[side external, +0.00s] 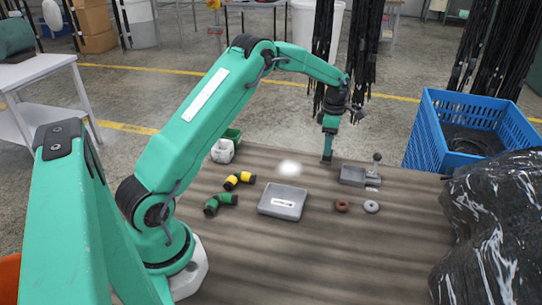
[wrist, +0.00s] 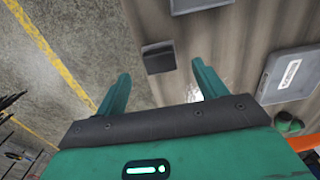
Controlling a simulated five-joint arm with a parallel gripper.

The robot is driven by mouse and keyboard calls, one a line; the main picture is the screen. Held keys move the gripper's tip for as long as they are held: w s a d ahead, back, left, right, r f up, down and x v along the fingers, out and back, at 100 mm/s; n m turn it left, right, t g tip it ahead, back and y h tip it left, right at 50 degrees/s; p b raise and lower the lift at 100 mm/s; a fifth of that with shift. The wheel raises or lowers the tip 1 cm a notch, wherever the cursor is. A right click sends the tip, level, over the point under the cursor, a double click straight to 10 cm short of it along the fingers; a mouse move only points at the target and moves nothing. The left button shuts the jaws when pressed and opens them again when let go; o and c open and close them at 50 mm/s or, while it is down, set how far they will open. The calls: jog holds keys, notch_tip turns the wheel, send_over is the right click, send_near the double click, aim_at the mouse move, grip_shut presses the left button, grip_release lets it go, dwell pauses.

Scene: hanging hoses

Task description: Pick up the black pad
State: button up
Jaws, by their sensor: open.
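The black pad (wrist: 158,57) is a small dark block on the wooden table near its edge in the wrist view. My gripper (wrist: 161,74) is open, with one green finger on each side of the view. The pad shows between and slightly beyond the fingertips, and the jaws hold nothing. In the side external view my gripper (side external: 327,157) points down at the far side of the table. The pad is hard to make out there, as it is small and close to the fingers.
A grey tray (side external: 283,213) lies mid-table. Rings (side external: 342,206), a yellow-black elbow (side external: 239,180) and a green elbow (side external: 220,203) lie nearby. Black hoses (side external: 363,50) hang behind my arm. A blue crate (side external: 430,135) stands right.

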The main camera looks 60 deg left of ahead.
jog(key=shift+f, duration=2.5)
jog(key=c, duration=1.1)
jog(key=shift+r, duration=0.2)
jog(key=shift+r, duration=0.55)
jog(key=r, duration=0.3)
jog(key=shift+d+r, duration=0.1)
jog(key=shift+d, duration=0.3)
jog(key=s+d+r, duration=0.1)
jog(key=d+r, duration=0.1)
jog(key=d, duration=0.1)
jog(key=s+d+r, duration=0.1)
jog(key=d+r, duration=0.1)
jog(key=d, duration=0.2)
jog(key=s+d+r, duration=0.1)
jog(key=d+r, duration=0.1)
jog(key=d, duration=0.1)
jog(key=shift+d+r, duration=0.2)
jog(key=shift+d, duration=0.05)
